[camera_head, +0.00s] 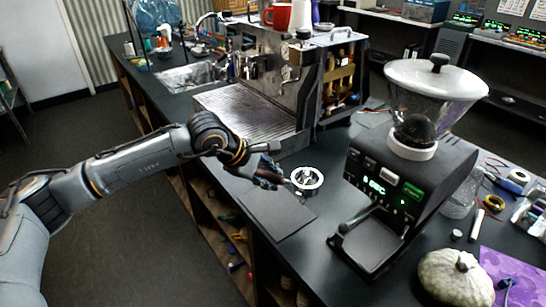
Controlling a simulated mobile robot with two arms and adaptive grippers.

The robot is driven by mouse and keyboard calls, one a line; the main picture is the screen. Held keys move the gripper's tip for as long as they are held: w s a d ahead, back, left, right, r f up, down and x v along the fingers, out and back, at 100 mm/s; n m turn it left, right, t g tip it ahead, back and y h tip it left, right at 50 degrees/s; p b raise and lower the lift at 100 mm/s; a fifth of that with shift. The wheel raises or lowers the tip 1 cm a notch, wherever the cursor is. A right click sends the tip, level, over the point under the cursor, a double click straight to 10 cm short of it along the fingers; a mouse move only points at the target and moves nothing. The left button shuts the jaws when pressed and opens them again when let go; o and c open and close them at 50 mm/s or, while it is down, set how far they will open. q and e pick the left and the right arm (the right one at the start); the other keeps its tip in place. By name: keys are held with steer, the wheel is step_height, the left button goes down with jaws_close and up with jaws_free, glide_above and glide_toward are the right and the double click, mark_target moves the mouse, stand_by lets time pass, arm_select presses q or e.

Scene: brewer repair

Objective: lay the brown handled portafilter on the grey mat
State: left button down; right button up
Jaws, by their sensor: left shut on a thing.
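The portafilter (307,179) shows as a round metal basket with its handle pointing left. My left gripper (275,174) is shut on the portafilter's handle, and the fingers hide most of it. The grey mat (279,217) lies on the dark counter near its front edge. The portafilter is over the mat's far right part. I cannot tell whether it touches the mat or hangs a little above it. My right gripper is not in view.
The espresso machine (280,75) with its drip tray (243,112) stands behind the mat. A coffee grinder (405,180) stands close on the right. A pale pumpkin (455,278), a purple sheet (508,272) and small tools lie farther right. The mat's near part is bare.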

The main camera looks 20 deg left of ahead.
mark_target(262, 171)
arm_select(q)
steer(key=w+f+m+p, duration=0.1)
steer(key=w+a+f+m+g+h+p, duration=0.1)
steer(key=shift+w+a+f, duration=0.1)
steer(key=shift+w+f, duration=0.05)
steer(key=shift+w, duration=0.2)
steer(key=shift+f+b, duration=0.65)
steer(key=shift+f, duration=1.85)
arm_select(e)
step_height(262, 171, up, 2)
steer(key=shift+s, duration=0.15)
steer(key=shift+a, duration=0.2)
arm_select(q)
steer(key=shift+f+b, duration=0.6)
steer(key=shift+b, duration=0.1)
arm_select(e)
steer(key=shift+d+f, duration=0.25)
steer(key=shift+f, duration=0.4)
